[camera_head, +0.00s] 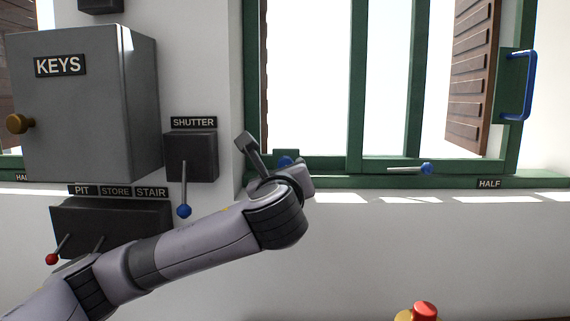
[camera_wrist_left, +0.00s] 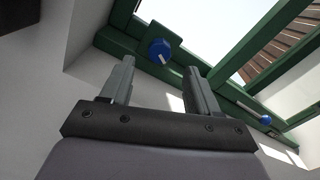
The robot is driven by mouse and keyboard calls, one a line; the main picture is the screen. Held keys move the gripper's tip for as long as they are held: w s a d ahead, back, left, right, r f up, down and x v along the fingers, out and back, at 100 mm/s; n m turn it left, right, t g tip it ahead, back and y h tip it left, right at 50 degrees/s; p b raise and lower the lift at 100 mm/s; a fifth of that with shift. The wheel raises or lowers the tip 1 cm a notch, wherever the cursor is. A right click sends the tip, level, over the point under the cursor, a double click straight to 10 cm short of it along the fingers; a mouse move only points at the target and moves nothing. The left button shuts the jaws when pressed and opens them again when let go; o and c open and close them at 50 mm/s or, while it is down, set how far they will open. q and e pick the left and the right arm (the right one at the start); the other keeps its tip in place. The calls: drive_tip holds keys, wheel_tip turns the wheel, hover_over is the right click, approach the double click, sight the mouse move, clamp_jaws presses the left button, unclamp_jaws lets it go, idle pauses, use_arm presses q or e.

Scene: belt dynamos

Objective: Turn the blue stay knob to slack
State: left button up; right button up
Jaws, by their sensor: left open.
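The blue stay knob (camera_head: 285,161) sits on a green plate at the lower left corner of the window frame, partly hidden behind my left wrist. In the left wrist view the knob (camera_wrist_left: 159,50) is round with a white mark pointing down and right. My left gripper (camera_head: 246,143) is in front of the window's lower left corner. In the left wrist view my gripper (camera_wrist_left: 158,68) is open and empty, with the knob beyond and between its fingertips, apparently untouched. No label for slack is readable. My right gripper is not in view.
A stay bar with a blue ball end (camera_head: 427,168) lies along the sill. A shutter lever (camera_head: 184,211), a grey KEYS cabinet (camera_head: 75,110) and a dark lever box (camera_head: 110,215) are left of the window. A blue handle (camera_head: 530,85) is at right.

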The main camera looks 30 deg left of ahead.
sight(285, 164)
use_arm(q)
drive_tip(key=shift+p+x, duration=0.65)
drive_tip(key=shift+x, duration=2.35)
drive_tip(key=shift+c, duration=0.2)
drive_tip(key=c, duration=1)
